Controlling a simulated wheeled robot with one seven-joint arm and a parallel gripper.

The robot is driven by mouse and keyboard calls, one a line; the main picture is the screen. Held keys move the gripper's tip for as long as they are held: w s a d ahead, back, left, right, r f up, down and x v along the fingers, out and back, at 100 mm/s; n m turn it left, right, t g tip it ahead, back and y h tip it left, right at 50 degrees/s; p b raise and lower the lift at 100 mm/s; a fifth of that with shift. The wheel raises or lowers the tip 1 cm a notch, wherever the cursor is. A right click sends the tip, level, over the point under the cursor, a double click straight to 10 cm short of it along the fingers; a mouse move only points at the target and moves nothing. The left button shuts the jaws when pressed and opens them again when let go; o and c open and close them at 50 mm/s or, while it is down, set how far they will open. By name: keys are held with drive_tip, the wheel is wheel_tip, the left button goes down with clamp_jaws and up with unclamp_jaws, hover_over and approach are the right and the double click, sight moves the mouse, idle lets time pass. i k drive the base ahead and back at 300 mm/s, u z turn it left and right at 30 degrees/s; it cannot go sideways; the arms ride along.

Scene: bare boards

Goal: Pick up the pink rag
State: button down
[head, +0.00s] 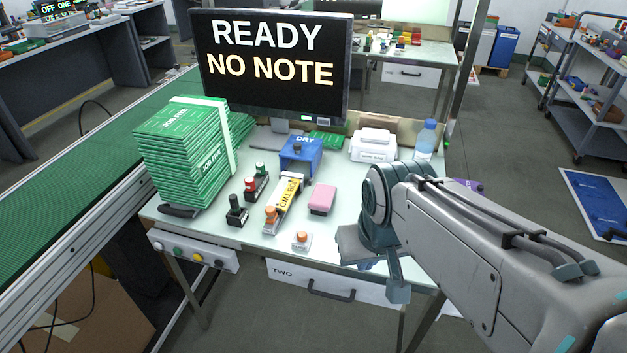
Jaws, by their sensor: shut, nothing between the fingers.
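My wrist and arm hide part of the table's right side.
Dark stamps (237,211) stand left of the JOB TWO item (284,203). The blue DRY box (300,155) is behind the rag, and a small orange-topped item (301,241) is in front. A green stack (186,150), a monitor (270,65) and a bottle (427,139) stand further out.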

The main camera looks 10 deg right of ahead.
sight(321, 199)
drive_tip(key=u, duration=1.95)
drive_tip(key=i, duration=1.1)
drive_tip(key=z, duration=3.3)
drive_tip(key=i, duration=0.5)
drive_tip(key=z, duration=0.05)
